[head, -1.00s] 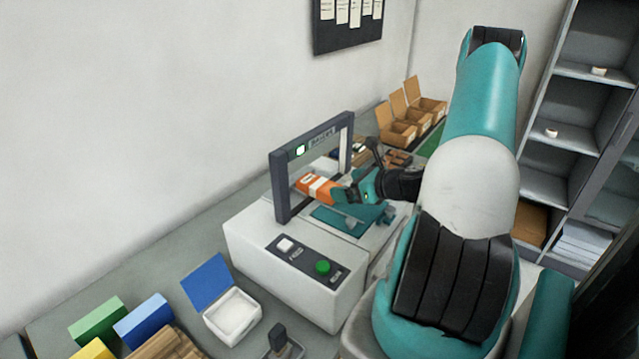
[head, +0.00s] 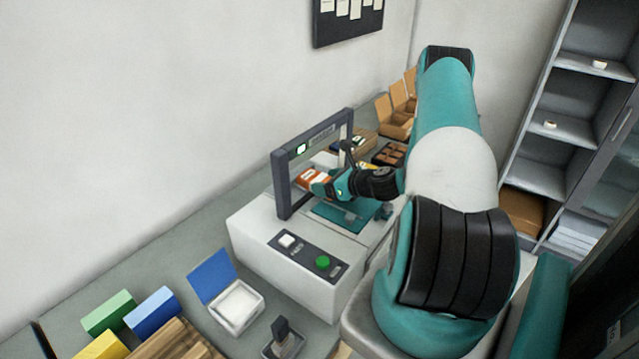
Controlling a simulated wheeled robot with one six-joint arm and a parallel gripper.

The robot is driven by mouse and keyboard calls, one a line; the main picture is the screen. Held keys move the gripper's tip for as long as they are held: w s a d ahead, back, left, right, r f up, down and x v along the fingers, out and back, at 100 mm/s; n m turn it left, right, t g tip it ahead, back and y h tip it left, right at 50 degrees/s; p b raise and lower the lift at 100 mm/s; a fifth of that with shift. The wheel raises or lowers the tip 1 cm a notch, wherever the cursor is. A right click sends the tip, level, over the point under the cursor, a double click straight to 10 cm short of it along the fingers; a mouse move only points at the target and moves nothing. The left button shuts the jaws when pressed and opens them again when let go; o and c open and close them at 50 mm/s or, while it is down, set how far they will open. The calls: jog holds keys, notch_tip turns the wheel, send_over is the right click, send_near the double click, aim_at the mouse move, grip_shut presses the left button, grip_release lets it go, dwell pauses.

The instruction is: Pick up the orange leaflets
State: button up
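The orange leaflets (head: 310,177), a stack with a white band, are inside the dark frame of the white machine (head: 288,262), above its teal plate (head: 333,213). My gripper (head: 322,184) reaches in from the right and overlaps the right end of the leaflets. Its fingers are small and partly hidden, so I cannot tell whether they are open or shut on the stack. My arm comes in from the right side of the picture.
The dark upright frame (head: 281,180) stands close around the leaflets. A control panel (head: 305,254) with white and green buttons is in front. An open box with a blue lid (head: 211,280) and coloured blocks (head: 108,313) are at front left. Open cardboard boxes (head: 395,122) stand behind.

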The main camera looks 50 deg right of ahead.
jog(key=c, duration=0.6)
jog(key=shift+r, duration=0.15)
